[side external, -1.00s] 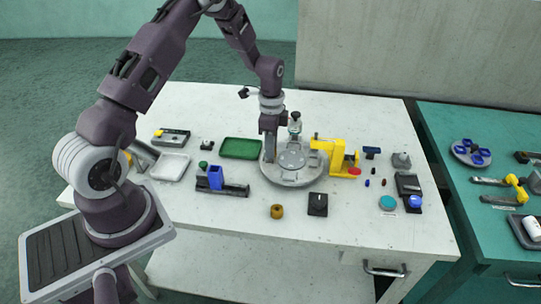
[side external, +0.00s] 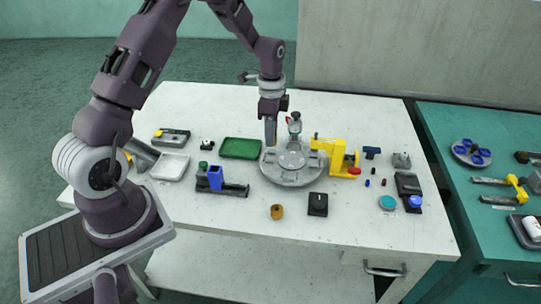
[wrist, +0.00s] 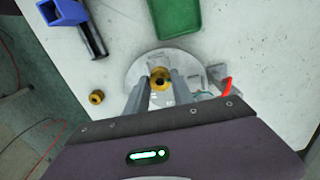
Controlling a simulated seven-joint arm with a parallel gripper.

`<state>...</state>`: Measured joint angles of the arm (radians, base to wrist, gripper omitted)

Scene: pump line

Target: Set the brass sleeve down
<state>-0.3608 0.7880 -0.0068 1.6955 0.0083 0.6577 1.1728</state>
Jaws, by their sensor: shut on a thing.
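The brass sleeve (wrist: 160,79) is a small yellow-brown ring with a dark bore, held between the two fingers of my gripper (wrist: 159,90) in the wrist view. In the side view my gripper (side external: 270,122) is shut on it above the left part of the round grey plate (side external: 290,178), with a little of the brass showing at the fingertips. A similar brass ring (side external: 277,212) stands on the white table in front of the plate and also shows in the wrist view (wrist: 96,97).
A green tray (side external: 240,148) lies behind left of the plate. A blue block on a dark rail (side external: 234,190) is at left. A yellow clamp (side external: 335,152) stands at the plate's right. A black block (side external: 317,204) is in front. The table's front strip is mostly clear.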

